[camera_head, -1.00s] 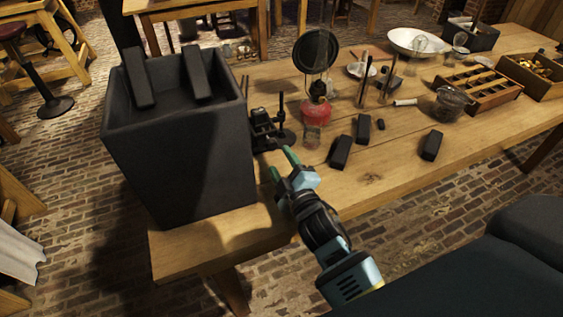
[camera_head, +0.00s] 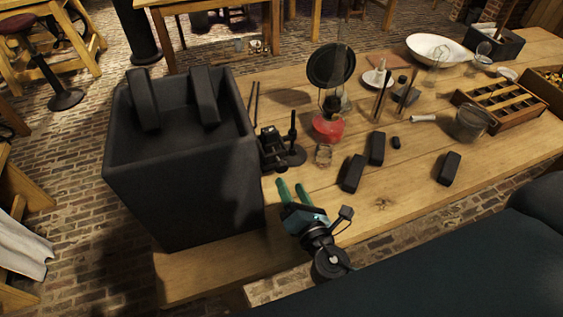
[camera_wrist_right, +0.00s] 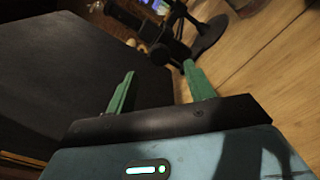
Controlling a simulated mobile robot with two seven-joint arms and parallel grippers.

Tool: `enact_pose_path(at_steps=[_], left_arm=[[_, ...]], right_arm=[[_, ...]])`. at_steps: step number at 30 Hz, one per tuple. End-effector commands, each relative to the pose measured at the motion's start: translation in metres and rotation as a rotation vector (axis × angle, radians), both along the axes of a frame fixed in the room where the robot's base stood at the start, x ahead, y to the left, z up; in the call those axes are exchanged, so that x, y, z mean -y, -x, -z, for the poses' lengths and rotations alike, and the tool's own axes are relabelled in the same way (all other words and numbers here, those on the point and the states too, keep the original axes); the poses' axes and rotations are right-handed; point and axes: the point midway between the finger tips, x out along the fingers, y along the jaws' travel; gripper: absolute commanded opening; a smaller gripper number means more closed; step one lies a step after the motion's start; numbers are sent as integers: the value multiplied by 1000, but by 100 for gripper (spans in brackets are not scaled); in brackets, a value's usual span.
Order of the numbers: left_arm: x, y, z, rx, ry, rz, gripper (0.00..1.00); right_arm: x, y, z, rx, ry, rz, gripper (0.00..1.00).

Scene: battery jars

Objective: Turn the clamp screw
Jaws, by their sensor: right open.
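A small black clamp device (camera_head: 270,145) with a round dark base and upright posts stands on the table beside the big dark box. Its screw is too small to make out clearly. My right gripper (camera_head: 292,188) is open and empty, its green fingers pointing at the clamp and a little short of it. In the right wrist view the two green fingers (camera_wrist_right: 160,88) are spread, and the dark clamp parts (camera_wrist_right: 172,45) show beyond them, apart from the fingertips. My left gripper is not in view.
A tall dark box (camera_head: 185,185) holding upright slabs stands left of my right gripper. A red lamp (camera_head: 328,128) with a round dark disc is behind right. Several black blocks (camera_head: 352,173) lie to the right. The wooden table's (camera_head: 385,203) front strip is clear.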

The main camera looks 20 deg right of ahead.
Motion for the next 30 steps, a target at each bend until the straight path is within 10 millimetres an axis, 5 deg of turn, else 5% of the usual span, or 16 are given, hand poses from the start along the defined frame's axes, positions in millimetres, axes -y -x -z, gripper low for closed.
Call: enact_pose_path(at_steps=[16, 30], left_arm=[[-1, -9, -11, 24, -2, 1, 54], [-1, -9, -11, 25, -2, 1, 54]], right_arm=[[-2, -68, -1, 1, -4, 1, 53], [-3, -77, 0, -1, -5, 1, 48]])
